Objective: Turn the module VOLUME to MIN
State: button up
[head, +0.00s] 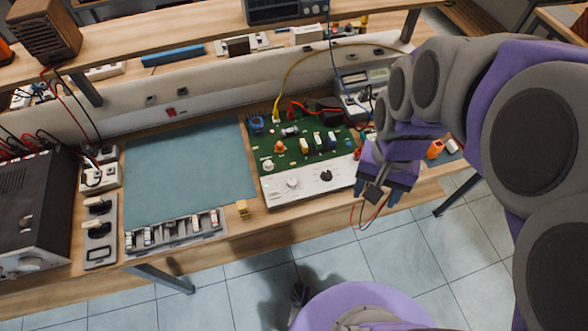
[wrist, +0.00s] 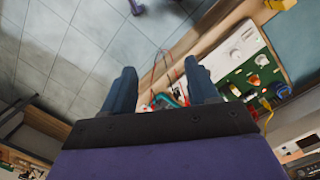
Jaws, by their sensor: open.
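The module (head: 310,150) is a green circuit board with a white front panel (head: 310,188), near the bench's front edge in the head view. The panel carries a black knob (head: 327,176) and a white knob (head: 292,183); I cannot read which is VOLUME or where MIN lies. In the wrist view the panel (wrist: 225,57) is at upper right, with the black knob (wrist: 235,54) and the white knob (wrist: 249,32). My gripper (wrist: 161,85) is open and empty, apart from both knobs. In the head view my gripper (head: 382,188) is right of the panel, by the bench edge.
A blue-green mat (head: 190,170) lies left of the module. A small yellow block (head: 242,209) and a grey tray of parts (head: 175,232) lie along the front. Yellow and red cables run behind the board. Open tiled floor (head: 390,260) lies in front.

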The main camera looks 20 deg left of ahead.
jog(key=w+a+f+m, duration=0.1)
jog(key=w+a+f, duration=0.4)
jog(key=w+a, duration=0.45)
jog(key=m+t+b, duration=0.1)
jog(key=b, duration=0.1)
send_over(292, 181)
notch_tip(292, 181, down, 6)
notch_tip(292, 181, down, 17)
jog(key=b, duration=0.2)
jog(key=shift+f+b, duration=0.2)
jog(key=shift+b, duration=0.1)
jog(key=shift+c, duration=0.4)
jog(key=c, duration=1)
jog(key=shift+o, duration=0.2)
jog(key=shift+r, duration=0.1)
